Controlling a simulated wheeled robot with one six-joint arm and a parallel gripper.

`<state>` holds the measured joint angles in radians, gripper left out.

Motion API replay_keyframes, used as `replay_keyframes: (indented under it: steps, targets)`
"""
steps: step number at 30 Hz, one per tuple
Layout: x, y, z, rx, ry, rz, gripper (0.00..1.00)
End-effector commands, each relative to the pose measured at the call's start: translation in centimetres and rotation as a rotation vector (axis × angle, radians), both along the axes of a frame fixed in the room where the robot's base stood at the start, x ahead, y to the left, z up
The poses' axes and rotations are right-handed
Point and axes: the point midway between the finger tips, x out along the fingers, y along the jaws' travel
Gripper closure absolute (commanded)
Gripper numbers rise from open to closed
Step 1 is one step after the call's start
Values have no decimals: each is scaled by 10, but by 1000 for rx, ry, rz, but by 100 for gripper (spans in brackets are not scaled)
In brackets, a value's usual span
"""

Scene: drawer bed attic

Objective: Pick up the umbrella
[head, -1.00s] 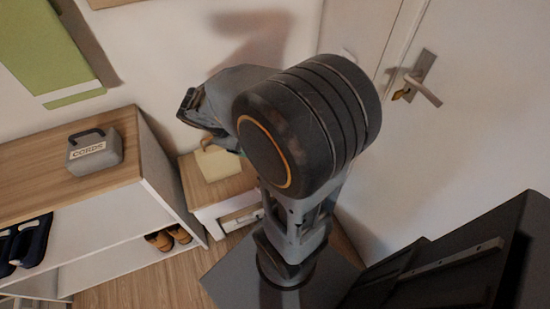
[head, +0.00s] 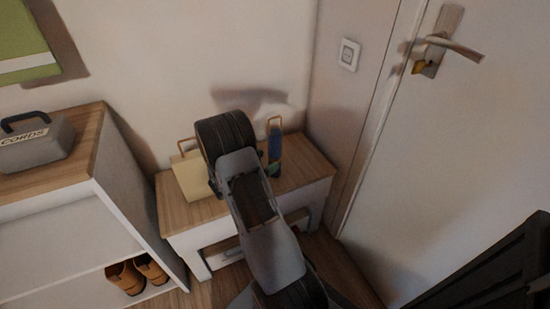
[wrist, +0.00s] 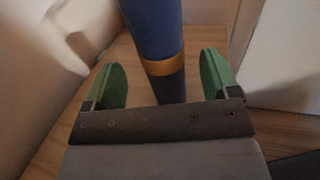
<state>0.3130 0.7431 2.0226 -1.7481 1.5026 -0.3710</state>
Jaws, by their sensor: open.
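The umbrella, a dark blue upright cylinder (head: 275,143) with a copper-coloured loop at its top, stands on the small wooden-topped bench in the head view. In the wrist view the blue umbrella (wrist: 152,25) has a gold band and rises between my two green fingers. My gripper (wrist: 163,72) is open, with a finger on each side of the umbrella and visible gaps to both. In the head view my arm hides most of the gripper; a bit of green shows at the umbrella's lower part.
A cream item (head: 190,176) with a copper loop stands left on the bench (head: 178,213). A white shelf (head: 125,185) holds a grey CORDS box (head: 35,145) and brown shoes (head: 137,274). The wall is close behind; a white door (head: 440,140) is at right.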

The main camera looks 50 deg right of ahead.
Motion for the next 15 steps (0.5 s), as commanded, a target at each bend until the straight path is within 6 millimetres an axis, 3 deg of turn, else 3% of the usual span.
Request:
replay_keyframes:
  steps: [9,15]
  targets:
    - [-7,-40,0,-1,-3,-4,19]
    - [-8,-55,2,1,-2,-2,19]
